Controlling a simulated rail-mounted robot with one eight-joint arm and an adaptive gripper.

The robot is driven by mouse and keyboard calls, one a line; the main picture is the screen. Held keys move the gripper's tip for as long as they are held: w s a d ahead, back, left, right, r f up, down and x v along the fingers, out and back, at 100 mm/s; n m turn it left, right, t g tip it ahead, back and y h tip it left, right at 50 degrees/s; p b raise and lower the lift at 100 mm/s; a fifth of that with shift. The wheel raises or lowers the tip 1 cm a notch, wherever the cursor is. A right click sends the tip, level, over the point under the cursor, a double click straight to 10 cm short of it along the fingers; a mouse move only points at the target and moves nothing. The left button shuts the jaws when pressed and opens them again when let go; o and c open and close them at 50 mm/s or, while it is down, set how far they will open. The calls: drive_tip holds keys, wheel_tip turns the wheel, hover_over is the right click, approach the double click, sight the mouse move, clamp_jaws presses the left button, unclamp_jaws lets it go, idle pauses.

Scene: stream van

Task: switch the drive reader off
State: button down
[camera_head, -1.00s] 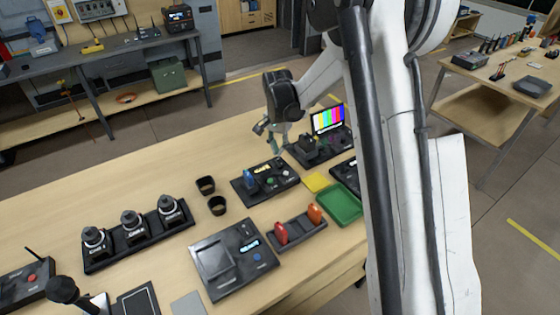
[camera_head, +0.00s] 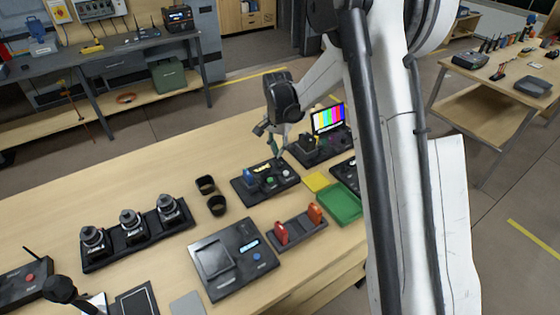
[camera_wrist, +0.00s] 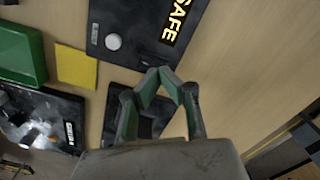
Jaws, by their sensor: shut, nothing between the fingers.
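In the head view my gripper (camera_head: 278,152) is over the far edge of the box. Contact cannot be told.
A small monitor with colour bars (camera_head: 328,118) stands behind. A yellow pad (camera_head: 316,182), a green tray (camera_head: 340,205) and a rack with red and orange blocks (camera_head: 298,235) are close by.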

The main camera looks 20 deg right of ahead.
drive_tip(key=shift+f+b, duration=0.75)
drive_tip(key=shift+f, duration=0.15)
idle(0.5)
drive_tip(key=shift+r, duration=0.1)
drive_tip(key=shift+r+p, duration=1.25)
drive_tip(key=shift+r, duration=2.15)
